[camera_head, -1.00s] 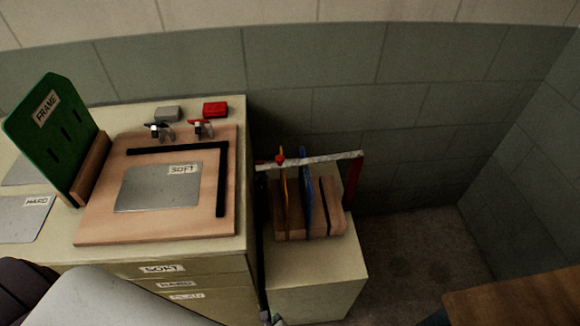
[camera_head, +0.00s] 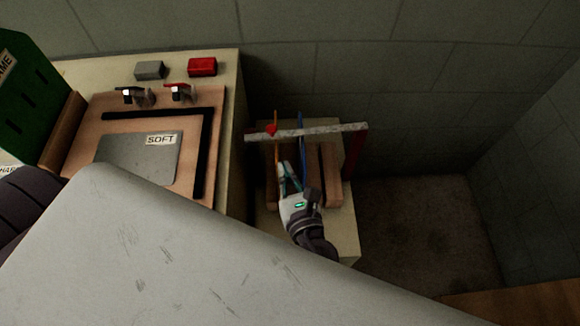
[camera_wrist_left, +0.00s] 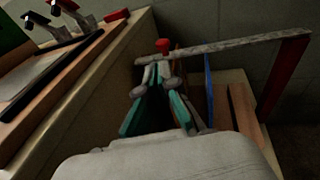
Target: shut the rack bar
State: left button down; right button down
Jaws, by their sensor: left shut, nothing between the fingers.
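The rack bar (camera_head: 310,132) is a pale grey bar with a red knob (camera_head: 271,130). It lies across above the wooden rack (camera_head: 331,175), reaching a red post (camera_head: 357,150) at its right. In the left wrist view the bar (camera_wrist_left: 225,47) runs from the red knob (camera_wrist_left: 162,46) to the red post (camera_wrist_left: 285,75). My left gripper (camera_head: 285,172) is over the rack, on the near side of the bar. Its fingertips (camera_wrist_left: 153,75) are together and empty, just below the knob in the wrist view; contact cannot be told. My right gripper is out of view.
An orange panel (camera_head: 276,150) and a blue panel (camera_head: 301,150) stand in the rack. The workbench (camera_head: 231,120) with a wooden board is close on the left. A wall stands behind; open floor (camera_head: 420,230) lies to the right.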

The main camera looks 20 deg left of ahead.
aim_at(273, 131)
pick_arm(q)
jog(key=p+x, duration=0.1)
jog(key=x, duration=0.9)
jog(key=shift+w+d, duration=0.1)
jog(key=shift+d, duration=0.05)
jog(key=shift+w+a+f, duration=0.15)
jog(key=shift+w+a, duration=0.1)
jog(key=shift+w, duration=0.1)
jog(key=shift+p, duration=0.3)
jog(key=shift+w+a+r, duration=0.2)
jog(key=shift+w, duration=0.05)
jog(key=shift+p+x, duration=0.8)
jog(key=shift+x, duration=0.2)
jog(key=shift+s+d+r, duration=0.1)
jog(key=shift+r, duration=0.1)
